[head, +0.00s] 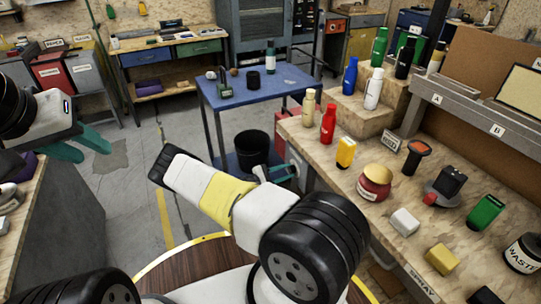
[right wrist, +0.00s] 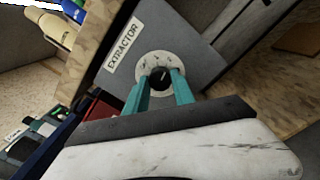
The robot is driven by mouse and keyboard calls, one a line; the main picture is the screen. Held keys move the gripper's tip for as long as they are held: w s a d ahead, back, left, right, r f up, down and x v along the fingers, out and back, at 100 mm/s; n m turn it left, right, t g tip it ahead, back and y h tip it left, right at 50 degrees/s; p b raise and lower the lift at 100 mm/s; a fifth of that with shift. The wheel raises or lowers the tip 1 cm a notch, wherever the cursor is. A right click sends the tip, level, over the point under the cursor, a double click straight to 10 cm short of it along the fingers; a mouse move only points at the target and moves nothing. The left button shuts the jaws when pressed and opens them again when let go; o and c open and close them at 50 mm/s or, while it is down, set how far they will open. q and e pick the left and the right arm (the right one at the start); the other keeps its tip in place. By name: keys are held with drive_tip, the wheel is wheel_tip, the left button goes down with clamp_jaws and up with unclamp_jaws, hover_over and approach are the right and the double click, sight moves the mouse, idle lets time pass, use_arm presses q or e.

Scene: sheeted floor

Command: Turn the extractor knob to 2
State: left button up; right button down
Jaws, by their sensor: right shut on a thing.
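The extractor knob (right wrist: 159,79) is a small black knob in the middle of a pale round dial (right wrist: 158,62) in the right wrist view. The dial sits on a grey panel with an "EXTRACTOR" label (right wrist: 125,44). The dial's marks are too small to read, so I cannot tell the setting. My right gripper (right wrist: 160,84) has its two teal fingers on either side of the knob, shut on it. In the head view my right gripper (head: 281,172) is by the workbench's left side, and the knob is hidden. My left gripper (head: 80,145) is open and empty at the left.
The wooden workbench (head: 405,245) at the right holds several bottles, a red jar (head: 375,182) and a waste pot (head: 523,253). A blue table (head: 290,87) stands ahead, with a black bin (head: 252,147) near it. Floor (head: 115,185) is open at the left.

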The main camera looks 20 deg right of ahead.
drive_tip(key=shift+m, duration=0.3)
idle(0.4)
drive_tip(key=c, duration=1.1)
unclamp_jaws()
drive_tip(key=shift+o, duration=0.2)
drive_tip(key=a, duration=0.7)
drive_tip(key=shift+s+a, duration=0.25)
drive_tip(key=shift+a, duration=0.15)
